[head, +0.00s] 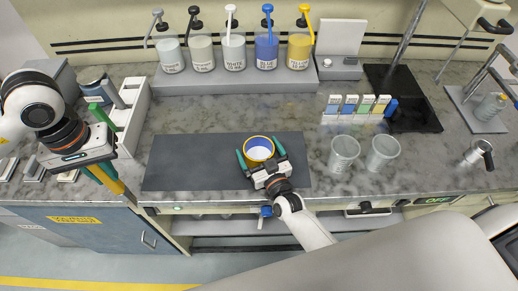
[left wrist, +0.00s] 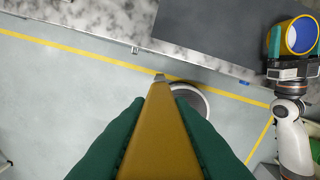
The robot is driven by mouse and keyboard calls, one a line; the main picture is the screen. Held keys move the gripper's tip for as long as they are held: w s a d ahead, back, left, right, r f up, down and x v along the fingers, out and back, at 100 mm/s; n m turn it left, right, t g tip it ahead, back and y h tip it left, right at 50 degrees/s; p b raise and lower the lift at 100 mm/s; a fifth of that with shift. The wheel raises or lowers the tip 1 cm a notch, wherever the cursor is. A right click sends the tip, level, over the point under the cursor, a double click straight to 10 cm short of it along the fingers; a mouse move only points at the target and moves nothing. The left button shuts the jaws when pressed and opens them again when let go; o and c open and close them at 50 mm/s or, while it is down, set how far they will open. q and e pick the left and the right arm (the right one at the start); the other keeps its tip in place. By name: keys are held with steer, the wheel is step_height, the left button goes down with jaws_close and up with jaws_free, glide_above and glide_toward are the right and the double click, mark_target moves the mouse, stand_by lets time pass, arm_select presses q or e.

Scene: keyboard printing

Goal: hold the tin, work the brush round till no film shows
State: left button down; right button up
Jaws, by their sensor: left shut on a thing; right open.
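The tin (head: 259,142) is yellow outside with a blue inner wall and a pale bottom. It stands on the dark mat, and also shows at the top right of the left wrist view (left wrist: 289,36). My right gripper (head: 261,154) is open, its green fingers on either side of the tin. My left gripper (head: 106,178) is shut on a long yellow tool (head: 114,184), apparently the brush, over the bench's front left edge, well away from the tin. In the left wrist view the yellow tool (left wrist: 160,130) narrows to a grey end; I cannot make out bristles.
The dark mat (head: 190,165) is bare left of the tin. Two clear cups (head: 343,152) stand to its right. Several pump bottles (head: 266,50) line the back shelf. A white rack (head: 133,110) stands near my left arm. A round bin (left wrist: 203,104) is on the floor below.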

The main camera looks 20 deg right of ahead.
steer(key=shift+w, duration=0.1)
steer(key=shift+c, duration=1.1)
steer(key=c, duration=1.1)
steer(key=shift+o, duration=0.2)
